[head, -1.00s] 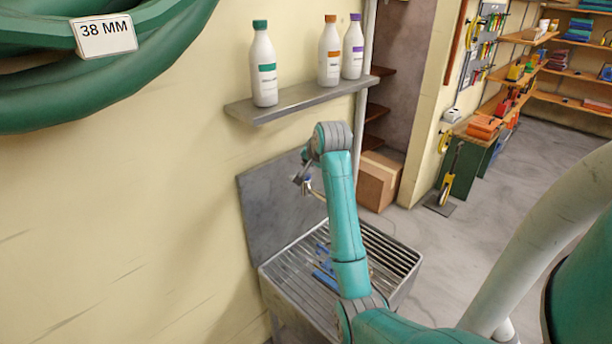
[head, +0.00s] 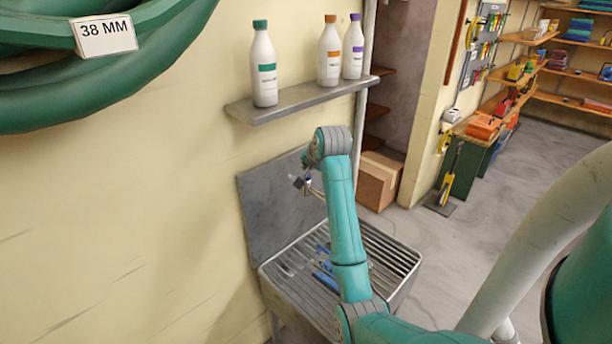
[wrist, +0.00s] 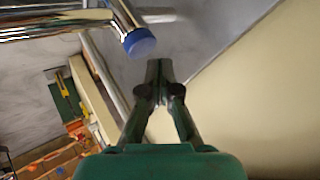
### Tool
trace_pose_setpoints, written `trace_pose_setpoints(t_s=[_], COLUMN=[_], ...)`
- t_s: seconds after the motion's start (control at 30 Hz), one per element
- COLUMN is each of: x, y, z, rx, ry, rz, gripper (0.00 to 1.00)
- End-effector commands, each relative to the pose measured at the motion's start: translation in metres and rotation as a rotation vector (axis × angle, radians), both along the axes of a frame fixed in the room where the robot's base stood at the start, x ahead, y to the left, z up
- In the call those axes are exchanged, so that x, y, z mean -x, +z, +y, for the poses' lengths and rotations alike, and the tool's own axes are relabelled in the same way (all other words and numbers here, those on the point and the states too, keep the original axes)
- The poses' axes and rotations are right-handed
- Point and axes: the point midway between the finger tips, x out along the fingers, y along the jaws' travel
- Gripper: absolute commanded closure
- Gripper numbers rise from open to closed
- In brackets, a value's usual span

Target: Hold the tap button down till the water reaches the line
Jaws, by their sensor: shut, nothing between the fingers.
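The chrome tap (wrist: 60,24) has a blue button (wrist: 141,43) on its end and fills the upper left of the wrist view. In the head view the tap (head: 317,193) shows small beside my arm. My gripper (wrist: 159,66) is shut and empty. Its fingertips are just right of and below the blue button in the wrist view, with a gap between them in the picture. Blue pieces (head: 322,268) show on the slatted sink (head: 292,277), partly hidden by my arm. I cannot make out a vessel, its line or any water.
A grey shelf (head: 255,113) with white bottles (head: 264,72) is on the wall above. A grey backplate (head: 268,215) stands behind the sink. A cardboard box (head: 376,182) is on the floor beyond. Open floor (head: 480,235) lies to the right.

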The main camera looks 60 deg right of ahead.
Motion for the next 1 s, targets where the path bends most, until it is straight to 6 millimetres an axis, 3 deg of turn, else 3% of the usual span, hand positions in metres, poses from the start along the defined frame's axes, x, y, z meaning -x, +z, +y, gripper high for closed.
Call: trace_pose_setpoints(t_s=[1.0], x=[0.0001], y=[-0.0085], z=[0.0001], rx=[0.000], ry=[0.000], rz=[0.000], gripper=[1.00])
